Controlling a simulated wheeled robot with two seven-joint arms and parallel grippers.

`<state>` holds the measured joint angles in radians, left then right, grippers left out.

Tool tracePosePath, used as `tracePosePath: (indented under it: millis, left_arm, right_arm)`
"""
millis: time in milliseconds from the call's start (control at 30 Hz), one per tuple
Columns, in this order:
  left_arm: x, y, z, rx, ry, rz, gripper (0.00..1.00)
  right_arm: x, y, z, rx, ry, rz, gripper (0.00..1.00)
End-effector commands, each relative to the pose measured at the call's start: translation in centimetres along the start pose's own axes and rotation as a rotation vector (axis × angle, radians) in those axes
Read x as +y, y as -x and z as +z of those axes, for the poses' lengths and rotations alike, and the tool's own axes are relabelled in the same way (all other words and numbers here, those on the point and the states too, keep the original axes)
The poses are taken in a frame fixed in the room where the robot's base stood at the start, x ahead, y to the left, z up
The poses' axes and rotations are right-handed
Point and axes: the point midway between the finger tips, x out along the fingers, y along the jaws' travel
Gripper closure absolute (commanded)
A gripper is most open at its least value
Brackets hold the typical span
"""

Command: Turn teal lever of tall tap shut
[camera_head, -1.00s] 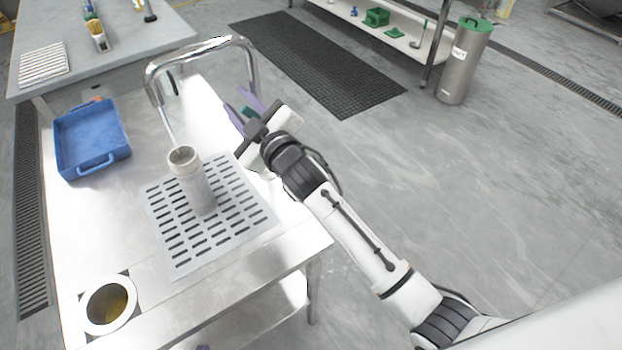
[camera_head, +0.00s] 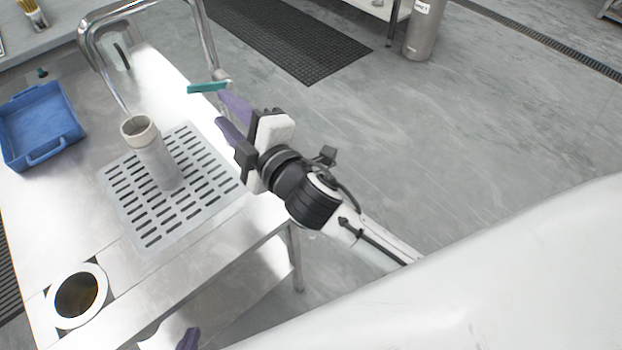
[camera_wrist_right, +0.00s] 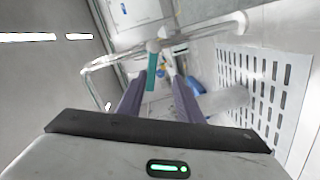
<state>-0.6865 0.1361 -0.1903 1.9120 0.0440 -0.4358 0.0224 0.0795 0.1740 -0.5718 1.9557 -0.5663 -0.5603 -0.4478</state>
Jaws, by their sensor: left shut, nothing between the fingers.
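The teal lever (camera_head: 208,87) sticks out to the left from the tall chrome tap (camera_head: 207,45), beside the table's right edge. In the right wrist view the lever (camera_wrist_right: 151,72) shows beyond and between my fingertips. My right gripper (camera_head: 226,113) is open, with its purple fingers apart and nothing between them. Its tips are just below the lever in the head view and look clear of it. In the right wrist view the right gripper (camera_wrist_right: 152,82) also shows a wide gap. My left gripper (camera_head: 188,340) is shut at the bottom edge, only partly visible.
A grey cylinder (camera_head: 158,160) stands on the slotted plate (camera_head: 122,186). A blue tray (camera_head: 42,125) lies at the left. A round hole with a white rim (camera_head: 76,296) is at the table's near left. Open floor lies to the right.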

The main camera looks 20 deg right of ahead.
Motion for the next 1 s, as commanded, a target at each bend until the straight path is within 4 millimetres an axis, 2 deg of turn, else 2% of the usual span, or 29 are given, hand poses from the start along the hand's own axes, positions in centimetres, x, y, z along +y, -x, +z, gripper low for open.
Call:
tracePosePath:
  millis: [200,500,800,1000]
  left_arm:
    - [0.0,0.0,0.0,-0.001,0.0,0.0,1.0]
    - [0.0,0.0,0.1,-0.003,0.0,0.0,1.0]
    - [0.0,-0.1,0.2,-0.004,0.0,0.0,1.0]
    - [0.0,-0.1,0.3,-0.005,0.0,0.0,1.0]
  right_arm:
    - [-1.8,2.1,3.6,-0.129,-0.156,-0.075,0.67]
    - [-4.5,5.5,7.8,-0.294,-0.344,-0.17,0.67]
    - [-7.4,9.4,11.0,-0.447,-0.512,-0.259,0.67]
    - [-8.9,11.4,12.2,-0.513,-0.587,-0.3,0.67]
